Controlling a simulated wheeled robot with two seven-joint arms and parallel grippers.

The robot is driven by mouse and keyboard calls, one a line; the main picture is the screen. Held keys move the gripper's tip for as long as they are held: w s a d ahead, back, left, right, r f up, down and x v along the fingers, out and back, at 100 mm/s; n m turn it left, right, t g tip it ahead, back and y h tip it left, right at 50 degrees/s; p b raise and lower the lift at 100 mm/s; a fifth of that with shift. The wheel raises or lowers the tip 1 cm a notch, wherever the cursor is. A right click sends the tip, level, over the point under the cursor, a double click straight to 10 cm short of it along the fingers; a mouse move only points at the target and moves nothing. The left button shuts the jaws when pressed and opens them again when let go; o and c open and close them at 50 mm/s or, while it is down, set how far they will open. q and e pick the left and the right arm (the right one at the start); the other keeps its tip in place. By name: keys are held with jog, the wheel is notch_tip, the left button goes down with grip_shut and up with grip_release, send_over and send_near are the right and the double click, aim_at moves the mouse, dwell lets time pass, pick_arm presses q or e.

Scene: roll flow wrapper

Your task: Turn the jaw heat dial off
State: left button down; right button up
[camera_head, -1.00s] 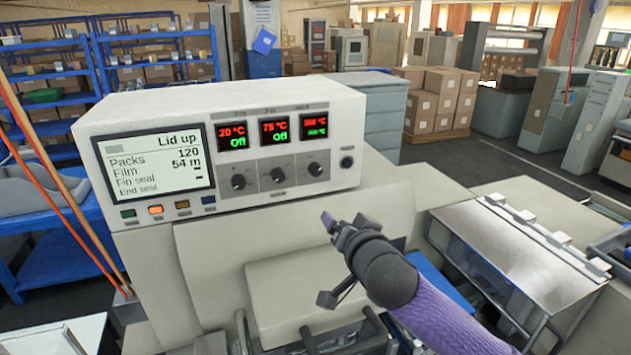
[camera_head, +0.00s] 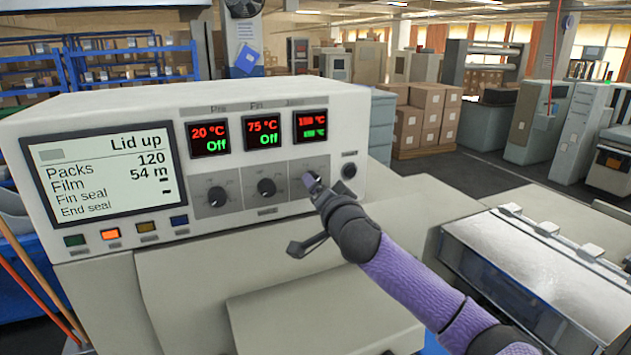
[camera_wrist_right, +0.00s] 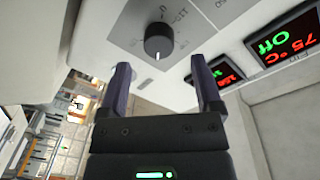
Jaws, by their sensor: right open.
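The white control panel (camera_head: 110,105) carries three black dials, each under a display. The rightmost dial (camera_head: 316,174), under the blurred third display (camera_head: 311,126), is partly hidden by my right gripper (camera_head: 311,183). That display shows a red temperature and a green line too blurred to read. In the right wrist view, my right gripper (camera_wrist_right: 160,68) is open, with its two purple fingers apart. The black dial (camera_wrist_right: 158,41) is just beyond the fingertips, roughly centred between them, with nothing gripped. Its white pointer mark faces down in that view. My left gripper is out of view.
The left dial (camera_head: 217,196) and middle dial (camera_head: 266,188) sit beside it; their displays read Off. A black round knob (camera_head: 348,171) is close on the right. The screen (camera_head: 105,172) reads "Lid up". A clear-lidded metal housing (camera_head: 535,275) stands at right.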

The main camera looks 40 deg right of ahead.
jog(key=shift+x, duration=1.75)
jog(key=shift+f, duration=0.1)
grip_shut()
